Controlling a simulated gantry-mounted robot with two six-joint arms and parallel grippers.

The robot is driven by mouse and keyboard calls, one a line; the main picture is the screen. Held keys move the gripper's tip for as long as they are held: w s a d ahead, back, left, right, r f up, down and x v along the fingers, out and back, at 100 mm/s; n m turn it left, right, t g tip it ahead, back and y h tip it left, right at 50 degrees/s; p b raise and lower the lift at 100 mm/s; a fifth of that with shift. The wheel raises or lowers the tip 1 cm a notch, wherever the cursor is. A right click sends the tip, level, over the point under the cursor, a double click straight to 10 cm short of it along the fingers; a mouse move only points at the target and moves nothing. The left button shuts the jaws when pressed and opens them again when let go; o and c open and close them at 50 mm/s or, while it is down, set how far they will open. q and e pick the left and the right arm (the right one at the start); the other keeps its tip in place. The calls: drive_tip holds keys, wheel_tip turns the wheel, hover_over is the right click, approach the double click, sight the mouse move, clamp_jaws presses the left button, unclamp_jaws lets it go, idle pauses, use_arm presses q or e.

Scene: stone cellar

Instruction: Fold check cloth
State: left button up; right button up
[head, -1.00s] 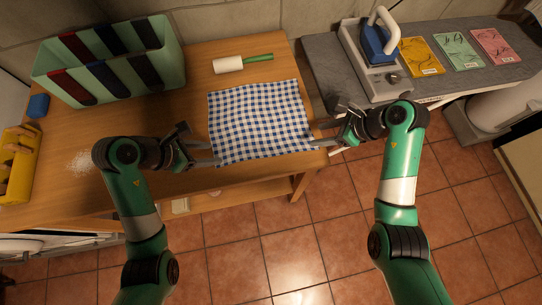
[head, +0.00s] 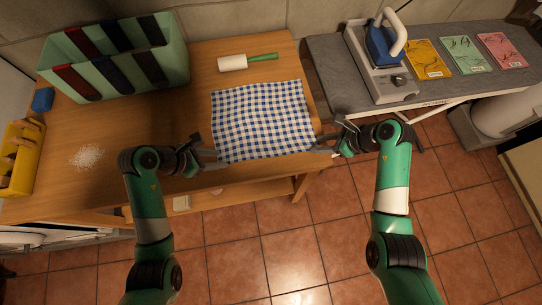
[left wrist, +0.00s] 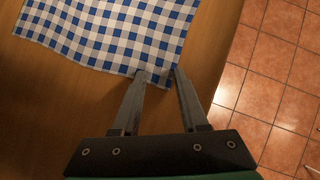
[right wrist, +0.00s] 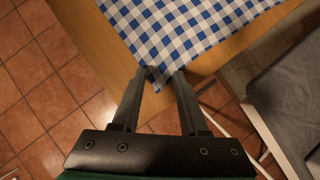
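The blue-and-white check cloth (head: 262,120) lies spread flat on the wooden table, its near edge close to the table's front edge. My left gripper (head: 220,158) is open at the cloth's near left corner. My right gripper (head: 320,145) is open at the near right corner. In the right wrist view, the cloth's corner (right wrist: 160,78) lies between the open fingertips (right wrist: 166,74). I cannot tell whether either gripper touches the cloth.
The wooden table (head: 140,120) has free room left of the cloth. A white roller with a green handle (head: 233,63) lies behind it. A green divided bin (head: 120,60), yellow caddy (head: 22,160) and white grains (head: 88,156) are left. An iron (head: 384,45) stands on the ironing board (head: 440,95).

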use_arm(q)
drive_tip(key=shift+f, duration=0.1)
clamp_jaws()
use_arm(e)
clamp_jaws()
drive_tip(key=shift+r, duration=0.1)
